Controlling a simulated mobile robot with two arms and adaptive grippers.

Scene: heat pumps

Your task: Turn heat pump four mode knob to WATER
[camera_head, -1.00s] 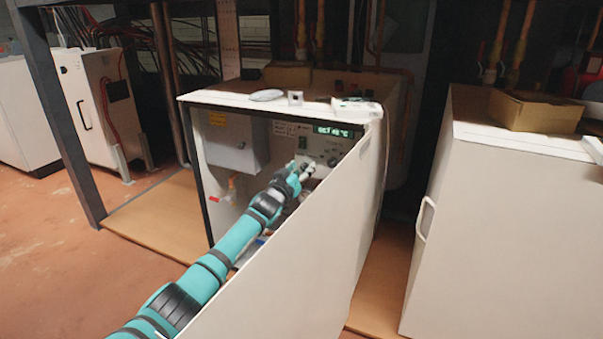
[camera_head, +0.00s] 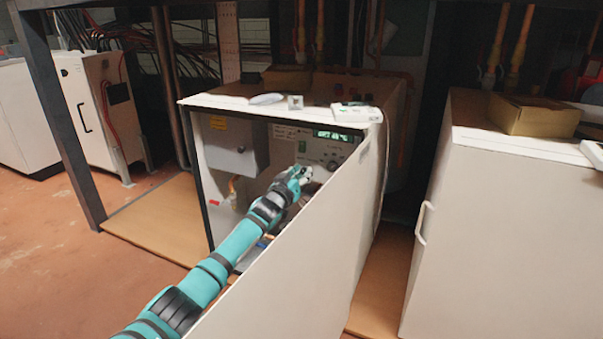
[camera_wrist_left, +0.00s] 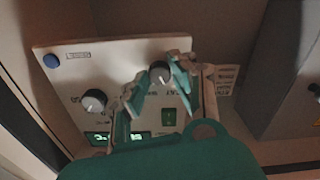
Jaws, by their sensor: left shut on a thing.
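The open heat pump cabinet (camera_head: 262,102) stands in the middle of the head view. Inside is a pale control panel with a green lit display (camera_head: 338,135), a green switch (camera_head: 301,147) and a dark knob (camera_head: 331,165). My left gripper (camera_head: 304,173) reaches in to the panel, left of that knob. In the left wrist view the panel (camera_wrist_left: 70,72) looks turned over. Another knob (camera_wrist_left: 94,101) is free. The knob labels are too blurred to read.
The cabinet's open white door (camera_head: 300,255) stands close along the right of my left arm. A grey box (camera_head: 234,143) is mounted inside, left of the panel. Another closed white unit (camera_head: 510,225) stands at the right. Open floor lies at the left.

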